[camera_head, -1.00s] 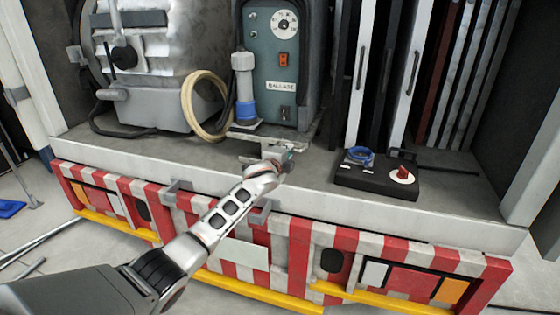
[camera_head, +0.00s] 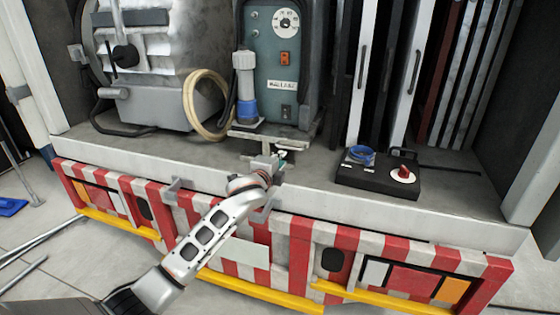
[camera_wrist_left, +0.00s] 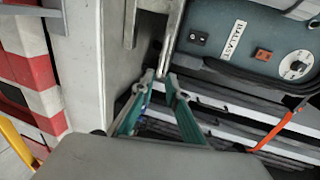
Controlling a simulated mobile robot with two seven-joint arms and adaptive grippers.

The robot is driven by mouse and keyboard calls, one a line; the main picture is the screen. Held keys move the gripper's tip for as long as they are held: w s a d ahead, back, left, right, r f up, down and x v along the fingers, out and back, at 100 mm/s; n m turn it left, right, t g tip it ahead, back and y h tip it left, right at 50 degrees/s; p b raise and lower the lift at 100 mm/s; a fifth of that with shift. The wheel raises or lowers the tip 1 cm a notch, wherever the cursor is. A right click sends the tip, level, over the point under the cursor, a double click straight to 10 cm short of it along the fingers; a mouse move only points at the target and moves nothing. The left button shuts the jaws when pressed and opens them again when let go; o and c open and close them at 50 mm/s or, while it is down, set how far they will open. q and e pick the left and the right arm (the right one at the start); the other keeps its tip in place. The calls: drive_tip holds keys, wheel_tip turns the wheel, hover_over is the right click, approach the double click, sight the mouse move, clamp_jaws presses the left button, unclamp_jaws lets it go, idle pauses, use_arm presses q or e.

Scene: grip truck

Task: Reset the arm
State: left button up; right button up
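My left arm reaches in from the lower left. Its gripper (camera_head: 278,163) is at the front edge of the truck bed (camera_head: 150,152), low in front of the ballast box (camera_head: 285,65). In the left wrist view the gripper (camera_wrist_left: 160,79) shows two green fingers with a gap between their tips and nothing held. A metal bracket (camera_wrist_left: 172,45) lies just beyond the tips; I cannot tell whether they touch it. My right gripper is not in view.
A beige hose ring (camera_head: 190,104) and a blue-ended plug (camera_head: 246,112) stand beside the ballast box. A black control box (camera_head: 375,184) with a red knob (camera_head: 403,172) sits on the bed to the right. Red-white striped panels (camera_head: 345,240) line the truck's front below.

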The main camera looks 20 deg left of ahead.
use_arm(q)
drive_tip(key=s+d+f+n+g+h, duration=0.25)
drive_tip(key=s+f+n, duration=0.45)
drive_tip(key=s+f, duration=1.5)
drive_tip(key=s+f+n+g, duration=0.1)
drive_tip(key=s+f+n, duration=0.2)
drive_tip(key=s, duration=0.8)
drive_tip(key=s+f+n+g, duration=0.1)
drive_tip(key=s+f+n, duration=0.3)
drive_tip(key=s, duration=0.7)
wheel_tip(320, 180, down, 3)
drive_tip(key=shift+a+r, duration=0.1)
drive_tip(key=shift+a, duration=0.2)
